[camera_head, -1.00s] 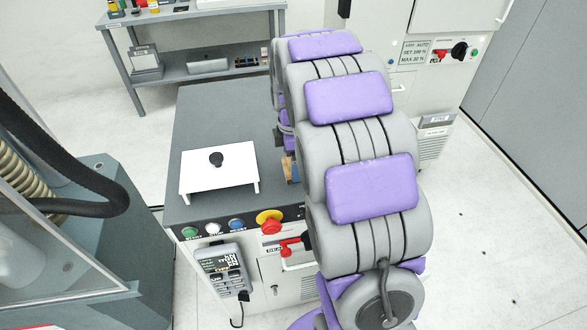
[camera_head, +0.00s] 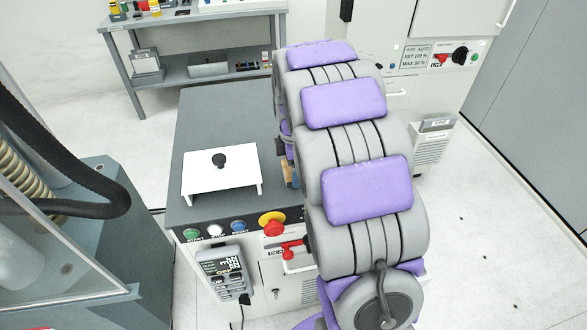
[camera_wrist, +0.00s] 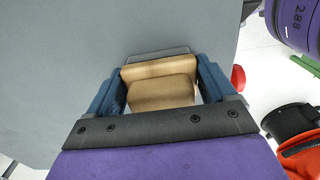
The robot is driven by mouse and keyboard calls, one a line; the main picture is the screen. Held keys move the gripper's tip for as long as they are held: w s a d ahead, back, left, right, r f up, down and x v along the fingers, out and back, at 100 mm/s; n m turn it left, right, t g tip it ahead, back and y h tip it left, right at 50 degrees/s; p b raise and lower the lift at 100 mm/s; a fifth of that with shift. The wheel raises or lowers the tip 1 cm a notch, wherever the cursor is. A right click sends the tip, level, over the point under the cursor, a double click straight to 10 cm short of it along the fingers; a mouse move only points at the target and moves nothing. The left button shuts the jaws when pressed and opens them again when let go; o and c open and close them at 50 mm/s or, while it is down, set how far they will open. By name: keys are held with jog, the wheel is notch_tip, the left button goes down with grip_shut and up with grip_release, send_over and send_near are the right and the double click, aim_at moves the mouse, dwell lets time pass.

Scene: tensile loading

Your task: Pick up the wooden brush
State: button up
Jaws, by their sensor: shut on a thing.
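The wooden brush (camera_wrist: 162,90) is a tan wooden block between the two blue fingers of my gripper (camera_wrist: 160,88) in the wrist view. My gripper is shut on it, with a finger against each side. Any bristles are hidden. In the head view a small part of the brush (camera_head: 287,174) shows beside my arm, right of the white stand. The rest of it and most of my gripper are hidden behind my arm. I cannot tell whether the brush touches the grey top.
A white stand with a black knob (camera_head: 220,170) stands on the grey cabinet top (camera_head: 222,110). Coloured buttons and a red stop knob (camera_head: 272,228) line its front edge. A glass-sided machine is at left. A bench (camera_head: 195,35) stands behind. Floor is clear at right.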

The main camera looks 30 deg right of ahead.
jog(key=shift+d, duration=0.1)
jog(key=shift+d+r, duration=0.1)
jog(key=shift+r, duration=0.05)
jog(key=shift+d+r, duration=0.15)
jog(key=shift+r, duration=0.35)
jog(key=shift+r+p, duration=0.6)
jog(key=shift+r, duration=0.3)
jog(key=shift+a+r, duration=0.2)
jog(key=shift+r, duration=0.15)
jog(key=s+a+r+p, duration=0.1)
jog(key=s+a+p, duration=0.1)
jog(key=s+a, duration=0.7)
jog(key=s, duration=0.3)
jog(key=shift+s+a+p, duration=0.25)
jog(key=shift+s+p, duration=0.1)
jog(key=shift+s, duration=0.05)
jog(key=o, duration=0.5)
jog(key=shift+r, duration=0.1)
jog(key=c, duration=0.3)
